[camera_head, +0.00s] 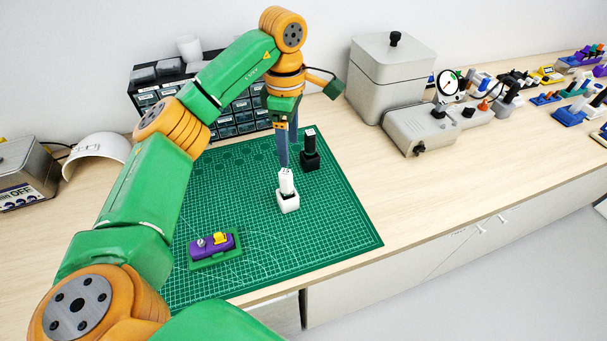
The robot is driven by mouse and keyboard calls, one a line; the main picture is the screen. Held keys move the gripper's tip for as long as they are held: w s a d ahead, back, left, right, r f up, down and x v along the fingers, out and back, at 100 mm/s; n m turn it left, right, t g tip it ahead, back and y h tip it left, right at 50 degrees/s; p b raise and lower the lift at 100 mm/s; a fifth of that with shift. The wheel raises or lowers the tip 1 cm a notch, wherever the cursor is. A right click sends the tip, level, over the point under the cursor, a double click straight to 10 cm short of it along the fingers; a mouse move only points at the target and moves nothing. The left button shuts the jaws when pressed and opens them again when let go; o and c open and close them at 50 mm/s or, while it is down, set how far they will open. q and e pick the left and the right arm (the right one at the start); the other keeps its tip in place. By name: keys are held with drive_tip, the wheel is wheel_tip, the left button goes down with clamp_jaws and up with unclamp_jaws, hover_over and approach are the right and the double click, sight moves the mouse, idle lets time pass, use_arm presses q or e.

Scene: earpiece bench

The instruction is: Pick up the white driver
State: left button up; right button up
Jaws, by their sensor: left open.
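The white driver (288,195) stands upright on the green cutting mat (330,222), a little right of the mat's middle. It has a block-like white lower part and a narrower top. My left gripper (284,165) comes down from above with its fingers pointing at the driver's top. The fingers are open, and their tips are at or just behind the driver's upper end. I cannot tell whether they touch it. A similar black driver (310,155) stands just behind and to the right. My right gripper is not in view.
A purple part with a yellow piece (214,244) lies on the mat's front left. A drawer cabinet (236,121) stands behind the mat. A grey lidded box (392,75) and a dial-gauge device (432,127) stand to the right. The mat's front right is clear.

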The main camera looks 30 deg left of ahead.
use_arm(q)
drive_tip(key=b, duration=0.5)
hover_over(286, 185)
drive_tip(key=f, duration=0.5)
drive_tip(key=shift+w+a, duration=0.25)
drive_tip(key=shift+w, duration=0.1)
drive_tip(key=shift+w+f, duration=0.1)
drive_tip(key=shift+f, duration=0.15)
drive_tip(key=f+p, duration=0.1)
drive_tip(key=f, duration=0.2)
drive_tip(key=f+p, duration=0.2)
drive_tip(key=f, duration=0.1)
drive_tip(key=shift+w+a+f, duration=0.1)
drive_tip(key=shift+a+f, duration=0.1)
drive_tip(key=shift+f, duration=0.2)
drive_tip(key=shift+w, duration=0.15)
drive_tip(key=c, duration=0.5)
clamp_jaws()
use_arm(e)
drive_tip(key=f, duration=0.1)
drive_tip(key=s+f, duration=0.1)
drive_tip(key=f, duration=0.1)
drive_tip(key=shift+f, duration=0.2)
